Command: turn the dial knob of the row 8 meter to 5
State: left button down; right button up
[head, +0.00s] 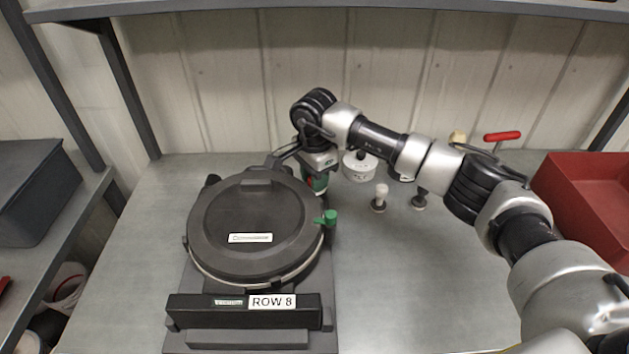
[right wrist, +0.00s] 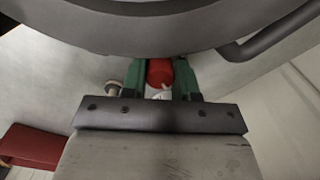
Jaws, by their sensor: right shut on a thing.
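The row 8 meter (head: 250,225) stands at the left of the bench, a round dark housing with its lid down and a "ROW 8" label (head: 272,302) in front. My right gripper (head: 316,183) is at the meter's back right side, pointing down. In the right wrist view, its green fingers are shut on a red knob (right wrist: 159,73), taken to be the dial knob. A small white part shows just below the red. The dial's numbers cannot be read, so its setting cannot be told. My left gripper is not in view.
A white round part (head: 360,166) and two small knobbed pieces (head: 380,196) (head: 419,200) stand to the right. A red bin (head: 590,205) is at far right, a dark bin (head: 35,195) at far left.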

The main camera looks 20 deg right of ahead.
jog(key=shift+m, duration=0.6)
jog(key=o, duration=0.9)
jog(key=shift+r+b, duration=0.1)
jog(key=shift+b, duration=0.2)
notch_tip(320, 180, up, 11)
jog(key=shift+f+b, duration=0.2)
jog(key=shift+b, duration=0.9)
